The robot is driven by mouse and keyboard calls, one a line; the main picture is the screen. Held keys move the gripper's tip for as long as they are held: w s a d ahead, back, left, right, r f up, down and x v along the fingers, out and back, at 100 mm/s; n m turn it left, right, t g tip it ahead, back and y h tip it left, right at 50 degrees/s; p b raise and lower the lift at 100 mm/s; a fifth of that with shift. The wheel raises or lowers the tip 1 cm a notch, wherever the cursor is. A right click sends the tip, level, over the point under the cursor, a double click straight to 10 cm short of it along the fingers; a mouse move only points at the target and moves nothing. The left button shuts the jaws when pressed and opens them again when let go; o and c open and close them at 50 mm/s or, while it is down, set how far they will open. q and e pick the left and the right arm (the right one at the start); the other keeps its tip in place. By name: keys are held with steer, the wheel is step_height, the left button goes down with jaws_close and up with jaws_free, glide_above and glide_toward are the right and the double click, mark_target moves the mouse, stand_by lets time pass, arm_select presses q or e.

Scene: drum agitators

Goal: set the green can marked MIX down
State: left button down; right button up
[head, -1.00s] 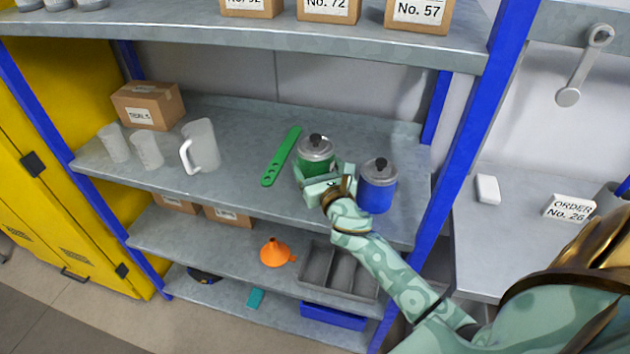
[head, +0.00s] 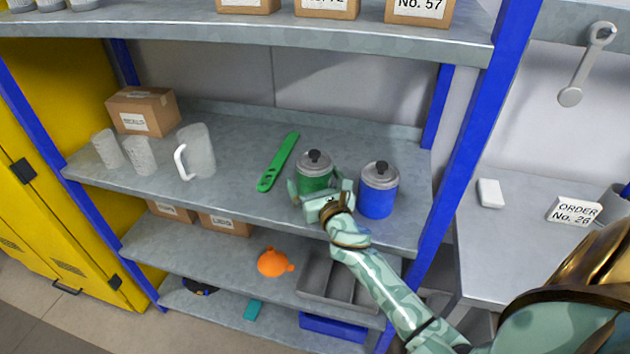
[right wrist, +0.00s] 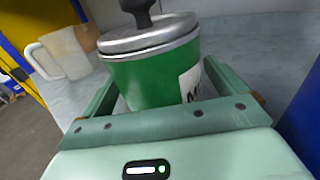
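The green can marked MIX (head: 314,178), with a grey lid and black knob, stands upright on the middle shelf (head: 235,195), left of a blue can (head: 378,198). In the right wrist view the green can (right wrist: 155,80) shows part of its white label with an M. My right gripper (head: 320,188) has one finger on each side of the can. The fingers look spread, with narrow gaps to the can's sides, so the gripper looks open around it. The can's base is partly hidden by the gripper. My left gripper is not in view.
A green slotted paddle (head: 278,162) lies left of the can. A clear jug (head: 197,152), two cups and a cardboard box (head: 142,110) stand further left. A blue post (head: 470,150) is on the right. An orange funnel (head: 274,262) and grey tray (head: 335,282) are on the shelf below.

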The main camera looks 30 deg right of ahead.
steer(key=shift+r, duration=0.1)
steer(key=shift+s, duration=0.15)
steer(key=v, duration=1.1)
steer(key=shift+s+a, duration=0.2)
steer(key=shift+s, duration=0.2)
